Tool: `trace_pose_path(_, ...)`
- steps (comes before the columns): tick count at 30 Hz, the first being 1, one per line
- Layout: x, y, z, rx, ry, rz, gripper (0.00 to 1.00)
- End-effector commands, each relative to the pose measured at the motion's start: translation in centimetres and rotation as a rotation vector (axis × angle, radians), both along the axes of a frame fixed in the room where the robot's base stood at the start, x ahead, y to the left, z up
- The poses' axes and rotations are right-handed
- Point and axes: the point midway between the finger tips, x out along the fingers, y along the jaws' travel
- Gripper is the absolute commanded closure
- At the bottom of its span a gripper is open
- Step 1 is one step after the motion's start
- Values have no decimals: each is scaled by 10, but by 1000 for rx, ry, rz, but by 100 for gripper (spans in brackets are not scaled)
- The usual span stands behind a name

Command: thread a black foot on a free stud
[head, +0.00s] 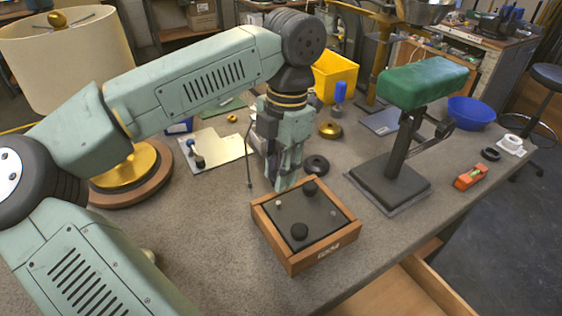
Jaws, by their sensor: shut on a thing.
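A wooden box (291,261) with a dark plate (305,215) on top stands on the bench. One black foot (299,231) sits at the plate's near corner, another black foot (310,187) at its far corner. A bare pale stud (278,203) shows at the left corner, and a bare stud (332,213) at the right. My gripper (283,185) points down just above and behind the left stud. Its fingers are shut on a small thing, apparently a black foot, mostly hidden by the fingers. I cannot tell whether it touches the stud.
A black ring (316,165) lies behind the box. A green-padded stand (392,185) rises to the right, with an orange level (470,177) beyond. A lamp with a brass base (128,165) and pale shade (65,65) stands left. An open drawer (400,292) is below the front edge.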

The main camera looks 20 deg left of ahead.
Motion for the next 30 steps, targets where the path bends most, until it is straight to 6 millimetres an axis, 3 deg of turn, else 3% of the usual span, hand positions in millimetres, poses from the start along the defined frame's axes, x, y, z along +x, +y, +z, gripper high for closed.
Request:
trace_pose_path(15, 0, 0, -42, -1, -1, 0, 90)
trace_pose_path(30, 0, 0, -46, -1, -1, 0, 90)
